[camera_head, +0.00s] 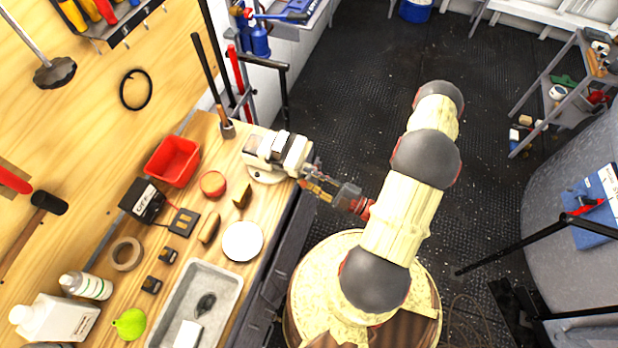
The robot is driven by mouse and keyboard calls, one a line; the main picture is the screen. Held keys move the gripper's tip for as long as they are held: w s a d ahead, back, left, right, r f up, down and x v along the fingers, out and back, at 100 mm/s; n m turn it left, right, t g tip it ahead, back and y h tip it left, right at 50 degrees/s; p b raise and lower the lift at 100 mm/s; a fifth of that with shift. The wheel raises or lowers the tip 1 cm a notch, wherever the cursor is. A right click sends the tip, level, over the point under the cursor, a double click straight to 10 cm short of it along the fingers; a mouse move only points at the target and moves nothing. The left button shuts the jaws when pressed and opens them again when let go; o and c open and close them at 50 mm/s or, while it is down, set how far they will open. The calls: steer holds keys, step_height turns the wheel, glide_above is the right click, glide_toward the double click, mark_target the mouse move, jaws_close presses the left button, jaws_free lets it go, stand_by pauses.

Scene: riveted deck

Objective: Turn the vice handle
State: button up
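A white bench vice (278,155) is mounted at the far right corner of the wooden workbench. Its handle side faces right, toward my gripper, and the handle itself is too small and too covered to make out clearly. My gripper (314,184) is at the right side of the vice, its fingers pointing left at the vice's front end. The fingers are close to or touching the vice there; I cannot tell which. Whether they are open or shut on the handle cannot be made out.
On the workbench (222,270) are a red bin (173,161), a grey tray (231,284), a white disc (242,241), a tape roll (126,254) and bottles. Black drawers (285,245) lie below the bench edge. A grey shelf (545,100) stands at the right.

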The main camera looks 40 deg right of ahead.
steer(key=v, duration=1.2)
stand_by(0.3)
steer(key=shift+d, duration=0.1)
stand_by(0.5)
